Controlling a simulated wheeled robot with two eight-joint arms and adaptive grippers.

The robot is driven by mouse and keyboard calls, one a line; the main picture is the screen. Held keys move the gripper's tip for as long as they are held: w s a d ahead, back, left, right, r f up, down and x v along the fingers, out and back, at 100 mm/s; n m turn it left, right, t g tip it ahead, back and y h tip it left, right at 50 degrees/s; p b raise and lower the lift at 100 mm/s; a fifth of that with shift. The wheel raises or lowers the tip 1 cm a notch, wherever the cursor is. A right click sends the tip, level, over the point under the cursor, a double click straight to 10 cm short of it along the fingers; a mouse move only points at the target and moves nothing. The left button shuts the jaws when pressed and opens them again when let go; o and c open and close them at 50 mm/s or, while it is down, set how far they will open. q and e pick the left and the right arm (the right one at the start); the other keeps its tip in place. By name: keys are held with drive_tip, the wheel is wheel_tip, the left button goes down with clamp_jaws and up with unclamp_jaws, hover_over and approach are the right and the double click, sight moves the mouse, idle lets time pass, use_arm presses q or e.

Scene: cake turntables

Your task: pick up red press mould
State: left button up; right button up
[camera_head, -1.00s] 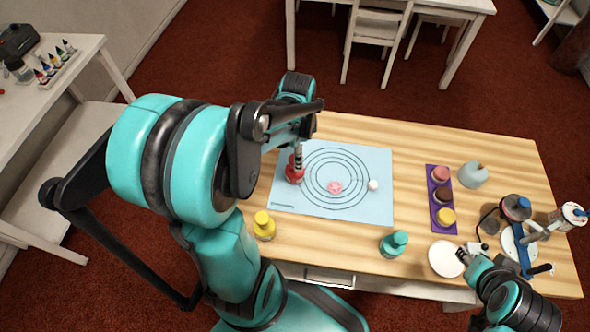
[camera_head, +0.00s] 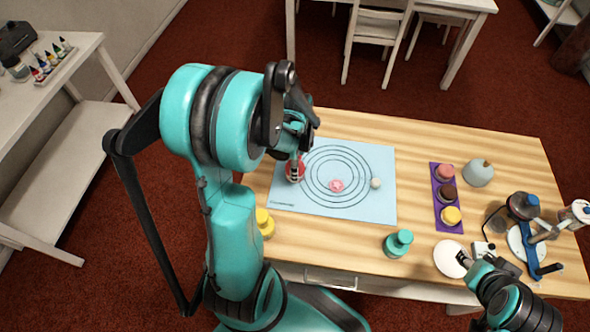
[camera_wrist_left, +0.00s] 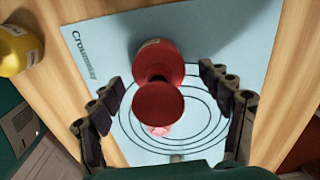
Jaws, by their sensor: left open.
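The red press mould (camera_head: 296,171) stands on the left part of the pale blue mat (camera_head: 345,208). In the left wrist view the mould (camera_wrist_left: 160,103) shows its round red knob toward the camera, with a wider red body beyond it. My left gripper (camera_head: 294,158) is above the mould in the head view and partly hides it. In the left wrist view its two fingers (camera_wrist_left: 167,112) are spread, one on each side of the mould, with gaps between. My right gripper (camera_head: 468,262) is near the white plate (camera_head: 450,259); its fingers are too small to judge.
A pink piece (camera_head: 336,186) and a small white ball (camera_head: 376,183) lie on the mat's printed rings. A yellow mould (camera_head: 265,223) and a teal mould (camera_head: 398,243) stand nearby. A purple tray (camera_head: 447,217) holds pink, brown and yellow pieces. Open wood lies behind the mat.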

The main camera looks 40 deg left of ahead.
use_arm(q)
drive_tip(key=shift+r, duration=0.1)
drive_tip(key=c, duration=1.5)
